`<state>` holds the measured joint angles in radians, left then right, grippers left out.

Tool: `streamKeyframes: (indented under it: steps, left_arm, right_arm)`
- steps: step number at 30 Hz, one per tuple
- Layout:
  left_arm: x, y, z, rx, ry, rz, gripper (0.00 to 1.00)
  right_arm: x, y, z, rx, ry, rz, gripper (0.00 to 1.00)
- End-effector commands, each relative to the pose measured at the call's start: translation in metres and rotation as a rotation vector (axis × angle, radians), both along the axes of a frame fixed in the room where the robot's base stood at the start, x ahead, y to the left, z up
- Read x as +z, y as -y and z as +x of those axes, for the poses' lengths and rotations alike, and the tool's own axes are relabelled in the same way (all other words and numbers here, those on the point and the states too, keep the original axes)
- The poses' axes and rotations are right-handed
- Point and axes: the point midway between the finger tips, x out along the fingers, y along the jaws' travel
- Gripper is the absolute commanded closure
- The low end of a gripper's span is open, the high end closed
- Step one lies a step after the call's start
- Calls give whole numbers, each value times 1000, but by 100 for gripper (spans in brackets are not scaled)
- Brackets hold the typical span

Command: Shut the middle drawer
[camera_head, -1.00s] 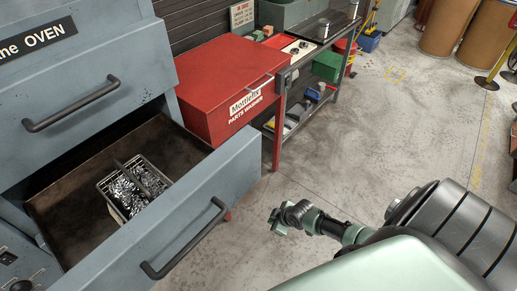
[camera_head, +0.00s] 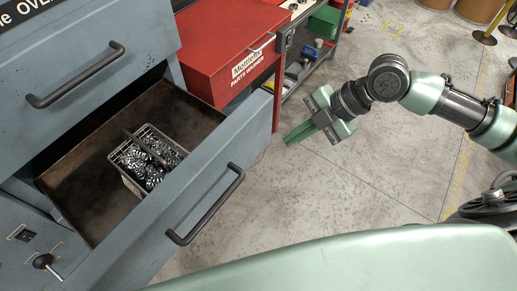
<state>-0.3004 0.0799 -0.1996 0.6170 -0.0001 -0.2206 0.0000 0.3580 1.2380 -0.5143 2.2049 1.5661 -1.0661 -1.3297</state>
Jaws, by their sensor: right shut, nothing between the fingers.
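The middle drawer (camera_head: 247,131) of the grey-blue oven is pulled well out, with a dark bar handle (camera_head: 206,206) on its front. Inside it stands a wire basket (camera_head: 130,179) with a carrying bar, full of small metal springs or parts. My right gripper (camera_head: 289,141) is just to the right of the drawer front, near its far end. Its green fingers are together and empty, pointing left toward the drawer. A small gap seems to lie between the fingertips and the drawer front. My left gripper is not in view.
The upper drawer (camera_head: 120,40) with its own bar handle is shut. A red parts washer (camera_head: 215,50) stands beyond the open drawer, beside a workbench with a green box (camera_head: 324,20). A knobbed lever (camera_head: 43,262) sits at lower left.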

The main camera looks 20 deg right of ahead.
Motion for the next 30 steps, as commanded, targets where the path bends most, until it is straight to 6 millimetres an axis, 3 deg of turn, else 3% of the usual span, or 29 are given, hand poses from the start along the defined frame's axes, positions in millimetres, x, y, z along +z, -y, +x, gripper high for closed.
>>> streamKeyframes:
  steps: [3,10,21,30]
  left_arm:
    - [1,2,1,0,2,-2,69]
    - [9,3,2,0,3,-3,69]
    - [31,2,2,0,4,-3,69]
    - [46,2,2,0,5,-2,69]
  right_arm:
    - [7,-5,-16,63,-3,-14,100]
    - [-12,-22,-15,72,-5,-9,100]
    - [-71,-67,0,68,-5,-10,100]
    - [-70,-85,29,67,-3,-13,100]
